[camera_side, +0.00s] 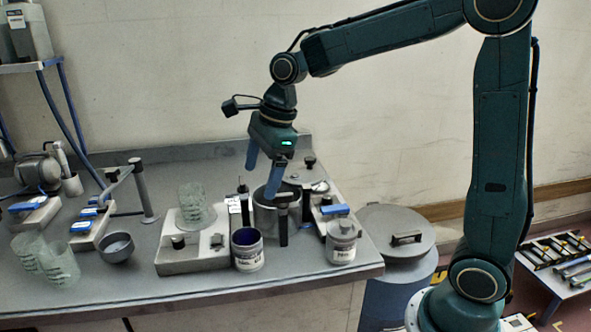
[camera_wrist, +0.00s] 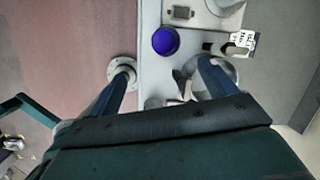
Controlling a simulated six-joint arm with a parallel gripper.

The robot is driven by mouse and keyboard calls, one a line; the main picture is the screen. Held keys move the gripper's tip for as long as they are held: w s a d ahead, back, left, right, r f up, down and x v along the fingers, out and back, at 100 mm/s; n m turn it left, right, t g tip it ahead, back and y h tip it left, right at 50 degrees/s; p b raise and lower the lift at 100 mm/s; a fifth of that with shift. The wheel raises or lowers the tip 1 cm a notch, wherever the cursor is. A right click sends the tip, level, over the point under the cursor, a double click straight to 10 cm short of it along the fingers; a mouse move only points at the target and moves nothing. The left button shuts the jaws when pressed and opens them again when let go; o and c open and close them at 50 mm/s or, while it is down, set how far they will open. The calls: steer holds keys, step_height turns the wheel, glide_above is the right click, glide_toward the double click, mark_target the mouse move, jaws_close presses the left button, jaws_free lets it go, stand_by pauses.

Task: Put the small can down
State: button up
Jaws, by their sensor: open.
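Two small labelled cans stand upright near the front edge of the bench. One is open with dark blue inside (camera_side: 247,257); from above, its blue top shows in the wrist view (camera_wrist: 165,40). The other is a pale can with a grey top (camera_side: 341,245), and a round pale top in the wrist view (camera_wrist: 117,72) appears to be it. I cannot tell which is the task's small can. My gripper (camera_side: 262,178) is open and empty, pointing down above a metal pot (camera_side: 265,217). Its spread fingers also show in the wrist view (camera_wrist: 166,68).
The metal pot stands behind the two cans, partly hidden by a dark upright post (camera_side: 283,228). Glass beakers (camera_side: 60,265) and a grey bowl (camera_side: 116,247) stand farther left. The bench's front-left strip is clear.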

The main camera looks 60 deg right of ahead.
steer(key=s+d+r+n+t+h, duration=0.1)
steer(key=s+n, duration=1)
steer(key=s+d+r+n+t, duration=0.1)
steer(key=s+n+t, duration=0.1)
steer(key=s+n, duration=0.9)
steer(key=shift+s+r+n+h, duration=0.25)
steer(key=shift+s+n+h, duration=0.15)
steer(key=shift+n, duration=0.4)
